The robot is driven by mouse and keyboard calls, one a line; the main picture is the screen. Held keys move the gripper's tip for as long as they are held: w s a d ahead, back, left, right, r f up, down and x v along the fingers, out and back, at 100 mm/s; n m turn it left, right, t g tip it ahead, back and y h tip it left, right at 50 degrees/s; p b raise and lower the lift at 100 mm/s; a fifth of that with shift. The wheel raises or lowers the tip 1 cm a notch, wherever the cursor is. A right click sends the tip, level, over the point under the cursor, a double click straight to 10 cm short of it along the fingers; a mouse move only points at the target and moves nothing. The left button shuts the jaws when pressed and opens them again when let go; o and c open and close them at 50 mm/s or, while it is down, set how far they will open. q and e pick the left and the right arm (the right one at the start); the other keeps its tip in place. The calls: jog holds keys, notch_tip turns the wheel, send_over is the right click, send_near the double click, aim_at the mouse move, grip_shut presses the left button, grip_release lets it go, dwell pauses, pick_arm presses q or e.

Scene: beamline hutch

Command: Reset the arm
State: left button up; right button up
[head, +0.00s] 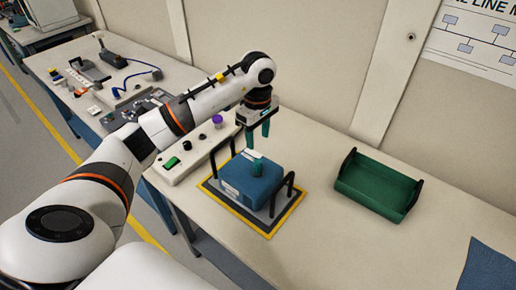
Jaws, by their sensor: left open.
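My left arm comes in from the left and reaches over the table. Its gripper (257,135) points down with its green fingers apart and nothing seen between them. The device sits on a mat with a yellow and black border (269,231), between black upright handles. I cannot tell the exact height of the fingertips over the device. My right gripper is not in view.
A green tray (373,189) with black end handles stands to the right, looking empty. A pale control panel (187,159) with a green switch and knobs lies left of the device. A blue cloth (488,267) is at the lower right. The table between is clear.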

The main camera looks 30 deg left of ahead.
pick_arm(q)
jog(key=shift+r, duration=0.45)
